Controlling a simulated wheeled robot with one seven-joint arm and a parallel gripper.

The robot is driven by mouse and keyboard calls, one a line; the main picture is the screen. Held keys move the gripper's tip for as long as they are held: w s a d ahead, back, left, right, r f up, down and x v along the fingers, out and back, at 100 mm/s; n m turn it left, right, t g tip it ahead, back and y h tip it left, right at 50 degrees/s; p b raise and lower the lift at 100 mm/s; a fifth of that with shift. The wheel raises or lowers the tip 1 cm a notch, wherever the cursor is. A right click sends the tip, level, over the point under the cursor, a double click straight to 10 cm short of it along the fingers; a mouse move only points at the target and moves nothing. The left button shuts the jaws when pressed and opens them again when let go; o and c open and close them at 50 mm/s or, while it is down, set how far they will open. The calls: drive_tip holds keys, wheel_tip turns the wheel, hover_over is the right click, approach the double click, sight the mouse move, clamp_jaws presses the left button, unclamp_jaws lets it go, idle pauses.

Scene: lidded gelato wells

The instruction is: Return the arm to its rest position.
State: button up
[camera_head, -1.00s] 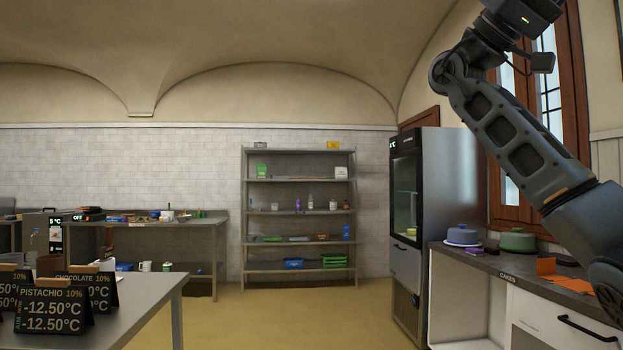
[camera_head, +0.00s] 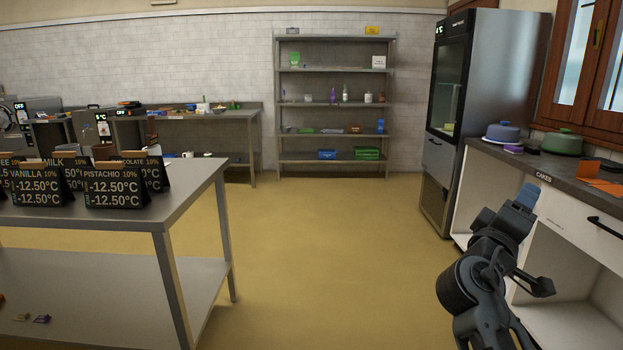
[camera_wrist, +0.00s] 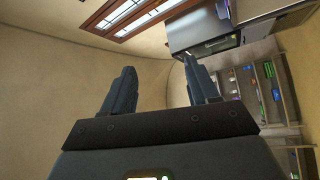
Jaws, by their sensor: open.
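My arm shows at the lower right of the head view, folded low in front of the white counter. My gripper (camera_head: 522,205) is at its upper end, pointing up, with blue-grey fingers. In the wrist view my gripper (camera_wrist: 160,90) has its two fingers spread apart with nothing between them. Past the fingers are a plain beige wall, a window (camera_wrist: 135,12) and the fridge, all turned sideways.
The white counter (camera_head: 575,220) with a dark top stands close beside my arm, holding a purple lidded dish (camera_head: 501,133) and a green one (camera_head: 562,143). A steel table (camera_head: 150,216) with gelato signs stands left. A tall fridge (camera_head: 487,90) and shelves (camera_head: 334,130) stand behind. Yellow floor between is clear.

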drive_tip(key=s+a+f+n+t+y, duration=0.1)
drive_tip(key=s+a+f+y, duration=0.3)
drive_tip(key=f, duration=0.4)
drive_tip(key=s+a+f+n+t+y, duration=0.1)
drive_tip(key=s+a+f+y, duration=0.25)
drive_tip(key=f, duration=0.55)
drive_tip(key=s+a+f+y, duration=0.5)
drive_tip(key=s+a+f, duration=0.25)
drive_tip(key=s, duration=0.35)
drive_tip(key=s+a+f+m+y, duration=0.1)
drive_tip(key=s+a+y, duration=0.1)
drive_tip(key=s, duration=0.6)
drive_tip(key=s+a+f+m+y, duration=0.1)
drive_tip(key=s+a, duration=0.2)
drive_tip(key=s, duration=0.5)
drive_tip(key=s+r+m, duration=0.1)
drive_tip(key=s+r, duration=0.3)
drive_tip(key=s, duration=0.3)
drive_tip(key=s+d+r+m+y, duration=0.1)
drive_tip(key=s+r+m, duration=0.1)
drive_tip(key=s+r, duration=0.2)
drive_tip(key=v, duration=0.3)
drive_tip(key=shift+s, duration=0.25)
drive_tip(key=shift+f+y, duration=0.1)
drive_tip(key=shift+y, duration=0.15)
